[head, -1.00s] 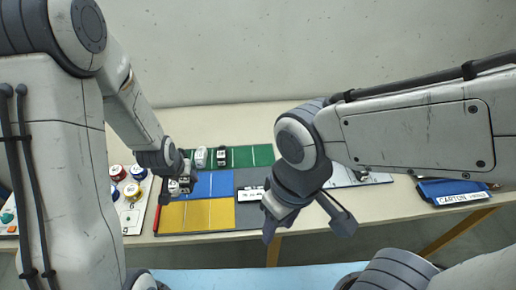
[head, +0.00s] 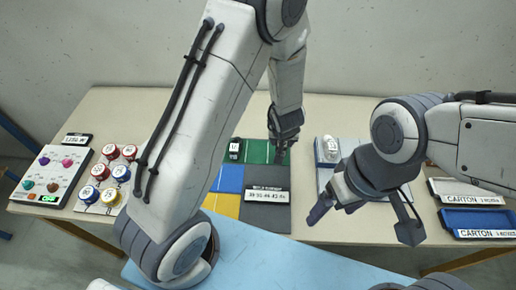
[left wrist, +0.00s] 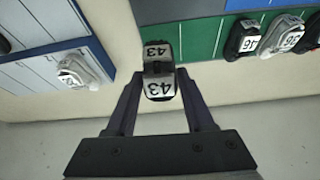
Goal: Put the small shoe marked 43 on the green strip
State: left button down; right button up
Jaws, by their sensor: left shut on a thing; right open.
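The small shoe marked 43 (left wrist: 158,82) is grey and black with white number labels. It is between the fingers of my left gripper (left wrist: 157,92), which is shut on it. In the head view my left gripper (head: 281,157) is over the right end of the green strip (head: 256,151); the shoe cannot be made out there. In the left wrist view the shoe overlaps the end of the green strip (left wrist: 203,38); I cannot tell if it touches. My right gripper (head: 362,224) is open and empty, near the table's front edge.
Other small shoes stand on the green strip (left wrist: 243,38). Blue (head: 229,179) and yellow (head: 222,205) areas and a dark area with a label (head: 266,194) lie in front. A pale board (left wrist: 45,64) with a shoe (left wrist: 83,72) is beside the strip. Carton trays (head: 480,222) are at right.

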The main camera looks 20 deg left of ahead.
pick_arm(q)
jog(key=shift+s+d, duration=0.1)
jog(key=shift+d, duration=0.65)
jog(key=shift+a+f+n, duration=0.1)
jog(key=shift+f+n, duration=0.2)
jog(key=shift+f, duration=0.05)
jog(key=w+a+f+b, duration=0.1)
jog(key=a+f+b, duration=0.1)
jog(key=a, duration=0.1)
jog(key=w+a+f+b, duration=0.1)
jog(key=a+f+b, duration=0.1)
jog(key=a, duration=0.2)
jog(key=w+a+f+b, duration=0.1)
jog(key=a+f+b, duration=0.1)
jog(key=a+b, duration=0.1)
jog(key=shift+a+f, duration=0.35)
jog(key=shift+a, duration=0.05)
jog(key=shift+f+b, duration=1.3)
jog(key=shift+f, duration=0.6)
jog(key=shift+f, duration=0.1)
jog(key=shift+f, duration=0.15)
jog(key=shift+c, duration=1.4)
grip_release()
